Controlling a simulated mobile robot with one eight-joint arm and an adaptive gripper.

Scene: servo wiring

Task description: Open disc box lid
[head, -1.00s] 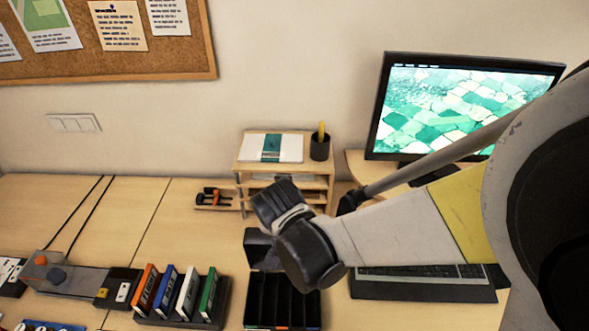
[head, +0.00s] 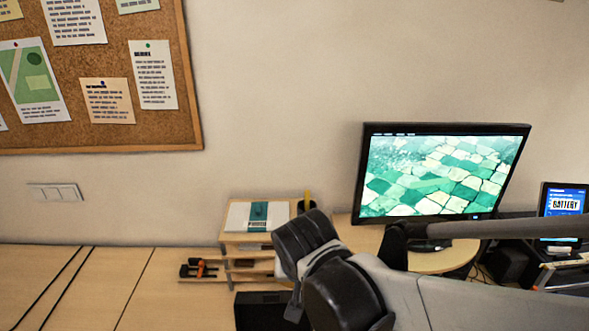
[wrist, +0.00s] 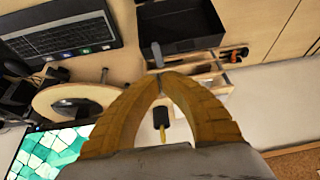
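In the wrist view, a dark open box (wrist: 205,22), likely the disc box, lies beyond my fingertips. In the head view, a dark box (head: 262,312) shows at the bottom edge, partly behind my arm; its lid cannot be made out. My gripper (wrist: 158,82) has its two tan fingers curved together, with the tips meeting. A small grey piece (wrist: 156,54) shows just past the tips, against the box's near side. I cannot tell whether it touches the fingers. In the head view my fingertips are hidden behind the dark wrist.
A wooden organizer (head: 243,238) with papers and a black pen cup (head: 306,207) stands behind the box. Orange-and-black clamps (head: 198,268) lie beside it. A monitor (head: 440,172) stands to the right. The desk at left is clear.

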